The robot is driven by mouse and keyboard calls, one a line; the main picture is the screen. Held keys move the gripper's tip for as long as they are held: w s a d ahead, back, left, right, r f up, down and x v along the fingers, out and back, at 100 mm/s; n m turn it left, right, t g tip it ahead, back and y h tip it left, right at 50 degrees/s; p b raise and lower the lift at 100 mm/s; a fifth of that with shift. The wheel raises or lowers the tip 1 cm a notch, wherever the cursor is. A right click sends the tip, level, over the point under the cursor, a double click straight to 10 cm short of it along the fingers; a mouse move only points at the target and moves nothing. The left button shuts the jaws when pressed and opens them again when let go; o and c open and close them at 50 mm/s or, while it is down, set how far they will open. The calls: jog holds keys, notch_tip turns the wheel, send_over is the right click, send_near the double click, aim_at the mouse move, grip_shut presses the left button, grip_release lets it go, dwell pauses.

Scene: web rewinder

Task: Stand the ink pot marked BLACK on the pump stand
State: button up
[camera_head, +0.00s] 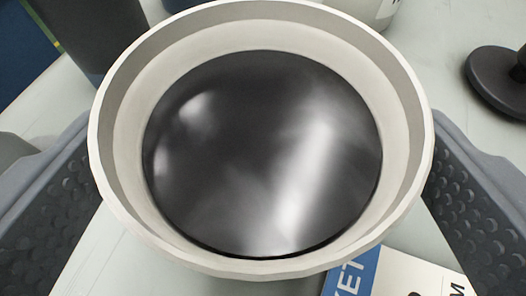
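A round ink pot with a thick cream rim (112,205) fills the middle of the view, seen from above. It holds glossy black ink (262,155). Any marking on its side is out of sight, so I cannot read a name on it. My gripper (262,190) has one grey, dimpled finger on each side of the pot, shut on it. The rim hides where the fingers meet the pot's wall. I cannot tell whether the pot's base touches the surface below. I cannot identify the pump stand in this view.
A pale work surface (450,150) lies below. A dark round base (500,82) is at the upper right. A dark grey cylinder (88,30) stands at the upper left, and a pale container (372,8) at the top. A blue and white printed card (405,275) lies at the lower right.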

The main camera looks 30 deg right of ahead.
jog(key=c, duration=1.4)
